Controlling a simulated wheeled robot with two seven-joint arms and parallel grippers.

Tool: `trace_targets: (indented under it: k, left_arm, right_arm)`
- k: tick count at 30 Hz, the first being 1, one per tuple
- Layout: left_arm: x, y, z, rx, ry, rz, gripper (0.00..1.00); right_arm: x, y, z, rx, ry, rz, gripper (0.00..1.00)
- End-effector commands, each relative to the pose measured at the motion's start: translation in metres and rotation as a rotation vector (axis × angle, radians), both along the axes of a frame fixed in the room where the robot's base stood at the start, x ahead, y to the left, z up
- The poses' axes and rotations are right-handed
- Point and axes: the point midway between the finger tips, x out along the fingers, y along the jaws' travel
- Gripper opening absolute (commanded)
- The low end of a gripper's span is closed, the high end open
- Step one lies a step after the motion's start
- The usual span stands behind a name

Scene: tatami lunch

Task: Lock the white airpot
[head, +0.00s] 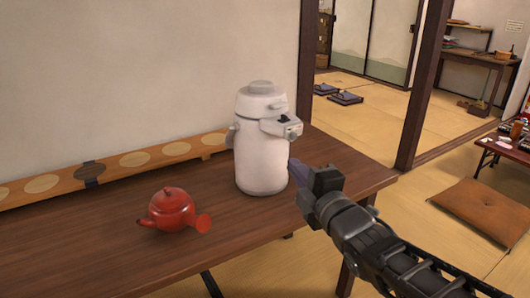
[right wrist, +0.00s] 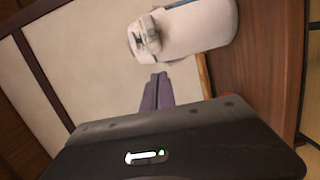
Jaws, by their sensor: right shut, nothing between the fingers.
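The white airpot (head: 262,150) stands upright on the dark wooden table. My left gripper is not in view.
A red teapot (head: 172,210) sits on the table (head: 110,247) to the left of the airpot. A long wooden board with round inlays (head: 130,160) runs along the wall behind. The table's right end is bare. A brown cushion (head: 480,214) lies on the tatami at right.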

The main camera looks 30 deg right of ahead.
Motion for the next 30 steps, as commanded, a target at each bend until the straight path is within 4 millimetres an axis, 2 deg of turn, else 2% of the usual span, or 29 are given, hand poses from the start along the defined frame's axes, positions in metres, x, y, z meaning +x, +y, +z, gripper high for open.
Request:
trace_targets:
  k: [5,19,26,30]
  left_arm:
    - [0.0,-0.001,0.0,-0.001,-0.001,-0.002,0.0]
    - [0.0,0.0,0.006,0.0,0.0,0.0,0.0]
    - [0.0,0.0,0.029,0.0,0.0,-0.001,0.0]
    - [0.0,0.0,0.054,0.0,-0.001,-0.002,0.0]
  right_arm:
    - [0.0,0.0,0.0,-0.073,0.012,0.001,0.0]
    - [0.005,0.0,0.002,-0.07,0.015,0.002,0.0]
    - [0.022,-0.004,0.004,-0.068,0.018,0.001,0.0]
    - [0.037,-0.006,0.008,-0.066,0.02,0.007,0.0]
